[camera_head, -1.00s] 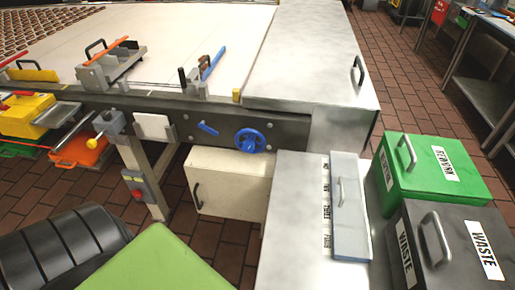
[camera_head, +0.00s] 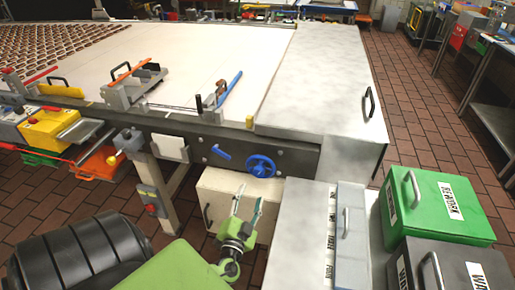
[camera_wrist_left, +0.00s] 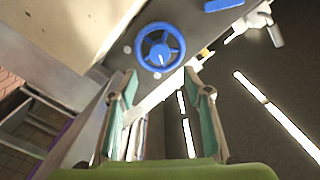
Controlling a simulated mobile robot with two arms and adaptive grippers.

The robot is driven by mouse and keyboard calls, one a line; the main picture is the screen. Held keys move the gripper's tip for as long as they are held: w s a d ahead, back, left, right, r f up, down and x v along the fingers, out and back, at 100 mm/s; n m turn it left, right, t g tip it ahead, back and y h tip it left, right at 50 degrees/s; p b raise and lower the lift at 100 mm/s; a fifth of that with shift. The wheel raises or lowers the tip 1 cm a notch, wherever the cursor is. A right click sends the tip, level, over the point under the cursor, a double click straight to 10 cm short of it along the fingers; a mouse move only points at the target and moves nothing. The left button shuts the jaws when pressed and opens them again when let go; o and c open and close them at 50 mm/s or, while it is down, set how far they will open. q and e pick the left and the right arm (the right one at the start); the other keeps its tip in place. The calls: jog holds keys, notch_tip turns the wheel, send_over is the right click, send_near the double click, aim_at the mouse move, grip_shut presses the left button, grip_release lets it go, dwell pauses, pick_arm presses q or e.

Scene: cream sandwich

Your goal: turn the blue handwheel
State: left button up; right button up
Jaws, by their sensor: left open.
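The blue handwheel (camera_head: 261,166) is mounted on the dark front rail of the long machine table, near the middle of the head view. My left gripper (camera_head: 247,204) is below and slightly left of the wheel, fingers pointing up, open and empty. In the left wrist view the handwheel (camera_wrist_left: 160,48) shows whole, ahead of and between the two spread fingertips (camera_wrist_left: 159,82), apart from them. A blue lever (camera_head: 221,152) sits left of the wheel on the same rail. My right gripper is not in view.
A cream cabinet (camera_head: 212,192) stands below the rail behind my left gripper. A steel counter (camera_head: 292,235) is to the right, beside a green rework bin (camera_head: 437,218) and a dark waste bin (camera_head: 456,262).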

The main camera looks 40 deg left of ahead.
aim_at(258, 174)
pick_arm(q)
jog(key=p+x, duration=0.1)
jog(key=x, duration=0.9)
jog(key=shift+w+f+p, duration=0.1)
jog(key=shift+w+p, duration=0.05)
jog(key=shift+p, duration=0.15)
jog(key=c, duration=1.1)
